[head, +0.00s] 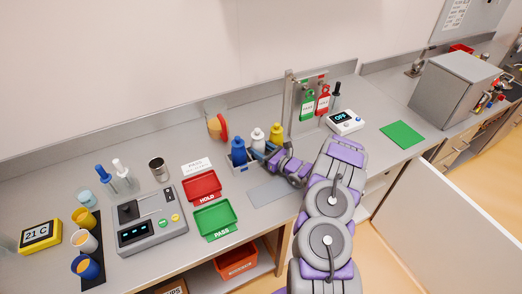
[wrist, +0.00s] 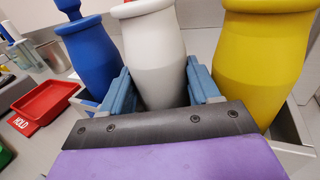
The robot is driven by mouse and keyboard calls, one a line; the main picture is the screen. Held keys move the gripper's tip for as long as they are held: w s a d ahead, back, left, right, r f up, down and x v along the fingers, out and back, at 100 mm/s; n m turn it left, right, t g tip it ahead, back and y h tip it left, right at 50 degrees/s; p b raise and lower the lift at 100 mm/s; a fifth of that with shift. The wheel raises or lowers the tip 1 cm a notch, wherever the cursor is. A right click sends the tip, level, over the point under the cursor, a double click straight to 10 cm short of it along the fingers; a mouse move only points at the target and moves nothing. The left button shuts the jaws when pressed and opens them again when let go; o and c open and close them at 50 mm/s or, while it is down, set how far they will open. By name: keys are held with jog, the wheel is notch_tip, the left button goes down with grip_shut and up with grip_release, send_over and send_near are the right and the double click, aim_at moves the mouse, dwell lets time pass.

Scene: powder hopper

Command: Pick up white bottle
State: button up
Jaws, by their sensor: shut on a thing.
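The white bottle (wrist: 155,60) stands upright between a blue bottle (wrist: 87,55) and a yellow bottle (wrist: 258,55) in the wrist view. The three also show in a row in the head view, with the white bottle (head: 257,137) in the middle. My gripper (wrist: 157,92) has one blue-grey finger on each side of the white bottle and is shut on it, low on its body. The bottle's base is hidden behind the gripper. The bottles stand in a grey rack (wrist: 290,130), and I cannot tell whether the white one is lifted.
A red HOLD tray (head: 202,187) and a green PASS tray (head: 215,219) lie left of the rack. A scale (head: 150,222) stands farther left. A stand with green and red tags (head: 308,106) is behind my arm. A grey plate (head: 272,192) lies in front of the rack.

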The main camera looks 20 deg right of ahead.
notch_tip(320, 180, up, 17)
jog(key=shift+p, duration=0.9)
notch_tip(320, 180, up, 6)
jog(key=p, duration=0.2)
jog(key=shift+f+p, duration=0.2)
jog(key=shift+p, duration=0.15)
dwell(0.4)
jog(key=s+a+f+n+g+y+b, duration=0.3)
jog(key=s+a+f, duration=0.1)
jog(key=a, duration=0.5)
jog(key=s+a+f+n+g+y+b, duration=0.3)
jog(key=s+a+f+y, duration=0.1)
jog(key=a, duration=0.6)
jog(key=shift+s+f, duration=0.2)
jog(key=shift+s, duration=0.25)
